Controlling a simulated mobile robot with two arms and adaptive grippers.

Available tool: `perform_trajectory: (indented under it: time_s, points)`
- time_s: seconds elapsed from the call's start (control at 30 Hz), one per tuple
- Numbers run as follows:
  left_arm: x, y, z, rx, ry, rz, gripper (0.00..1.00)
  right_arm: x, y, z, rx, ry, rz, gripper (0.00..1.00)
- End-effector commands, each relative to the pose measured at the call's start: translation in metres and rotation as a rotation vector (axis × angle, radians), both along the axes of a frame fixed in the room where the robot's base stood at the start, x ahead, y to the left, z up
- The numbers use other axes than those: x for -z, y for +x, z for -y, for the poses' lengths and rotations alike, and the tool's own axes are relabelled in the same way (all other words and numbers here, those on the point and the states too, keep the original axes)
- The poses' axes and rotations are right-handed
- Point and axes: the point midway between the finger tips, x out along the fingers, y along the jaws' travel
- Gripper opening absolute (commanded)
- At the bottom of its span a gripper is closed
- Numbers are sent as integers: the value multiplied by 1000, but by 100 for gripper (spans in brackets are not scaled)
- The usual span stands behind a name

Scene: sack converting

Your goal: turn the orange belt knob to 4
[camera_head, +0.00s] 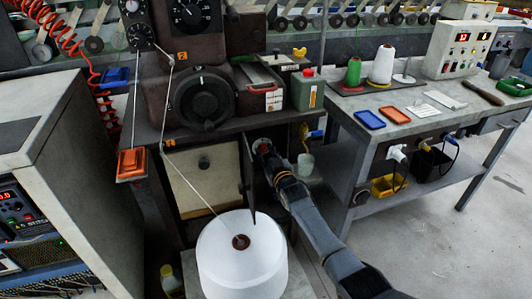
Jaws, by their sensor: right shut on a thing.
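My right arm comes in from the bottom right, and my right gripper (263,150) is at the front of the machine, just under the edge of its table. It is shut on a small orange-red knob (264,147), which the fingers mostly cover. The knob's pointer and any numbers around it cannot be read here. My left gripper is not in view.
A big white thread cone (242,268) stands left of my right forearm, its thread running up to the machine. An orange box (131,164) is at the table's left corner. A green bottle (307,90) stands above the gripper. A workbench (420,118) stands at right.

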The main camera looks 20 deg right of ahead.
Motion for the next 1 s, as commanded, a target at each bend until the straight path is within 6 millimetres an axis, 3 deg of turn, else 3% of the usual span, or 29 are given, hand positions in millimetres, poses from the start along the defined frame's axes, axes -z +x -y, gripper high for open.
perform_trajectory:
  time_s: [0.53, 0.57, 0.67, 1.0]
  points:
    - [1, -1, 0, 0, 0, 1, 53, 2, -1, 0, 0, 28, -5, 0]
    - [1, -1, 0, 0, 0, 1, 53, 2, -1, 0, 0, 28, -5, 30]
    - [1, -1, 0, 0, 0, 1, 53, 2, -1, 0, 0, 27, -5, 51]
    - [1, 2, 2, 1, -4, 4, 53, 1, -1, 0, 0, 27, -2, 51]
